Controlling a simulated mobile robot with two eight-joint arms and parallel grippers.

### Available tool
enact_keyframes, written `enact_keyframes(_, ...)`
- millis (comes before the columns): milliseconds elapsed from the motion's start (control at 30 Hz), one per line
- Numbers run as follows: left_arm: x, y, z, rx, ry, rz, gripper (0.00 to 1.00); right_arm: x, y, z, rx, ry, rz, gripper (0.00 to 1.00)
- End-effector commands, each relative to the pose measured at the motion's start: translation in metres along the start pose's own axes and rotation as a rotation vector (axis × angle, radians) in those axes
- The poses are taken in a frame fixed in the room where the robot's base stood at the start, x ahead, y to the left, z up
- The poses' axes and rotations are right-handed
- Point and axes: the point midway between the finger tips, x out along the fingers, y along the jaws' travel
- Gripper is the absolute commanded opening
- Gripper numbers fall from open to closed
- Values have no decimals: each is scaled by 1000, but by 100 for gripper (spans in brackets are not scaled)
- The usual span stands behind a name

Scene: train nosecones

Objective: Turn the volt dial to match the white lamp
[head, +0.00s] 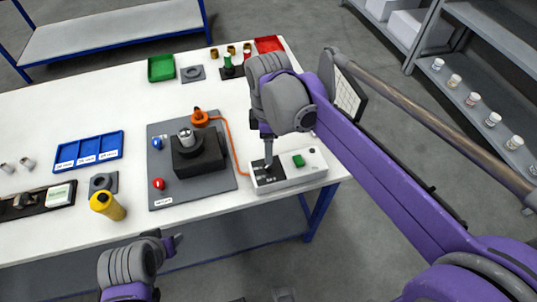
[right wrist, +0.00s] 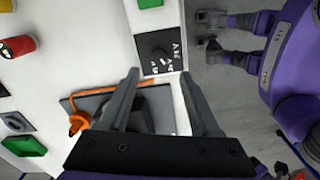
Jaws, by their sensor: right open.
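The volt dial (right wrist: 163,55) is a dark knob on a black panel with white markings too small to read. The panel is on one end of a white box (head: 292,176) at the table's right front. My right gripper (head: 267,150) points down over the panel and hides part of the dial in the head view. In the right wrist view its fingers (right wrist: 160,76) are apart and empty, with the dial beyond their tips. I cannot make out for certain a lit white lamp. My left gripper (head: 170,240) is open and empty off the table's front edge.
A green button (head: 298,160) is on the box. A grey board (head: 220,184) to the left bears a black block (head: 200,160), and an orange cable (head: 230,140) runs to the box. A yellow bottle (head: 107,206) and blue tray (head: 88,151) stand farther left.

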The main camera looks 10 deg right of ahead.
Motion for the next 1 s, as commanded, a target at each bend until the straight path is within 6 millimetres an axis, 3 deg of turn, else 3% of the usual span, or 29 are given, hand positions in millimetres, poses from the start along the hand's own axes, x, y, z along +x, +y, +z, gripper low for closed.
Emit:
enact_keyframes(100,-2,0,-2,0,1,0,50,-21,0,0,0,0,0,64)
enact_keyframes(300,-2,0,-2,0,2,0,50,-35,0,0,0,0,0,64)
enact_keyframes(833,-2,0,-2,0,2,0,50,-36,0,0,2,0,1,64)
enact_keyframes(1000,-2,0,-2,0,2,0,50,-26,-13,14,140,21,45,64)
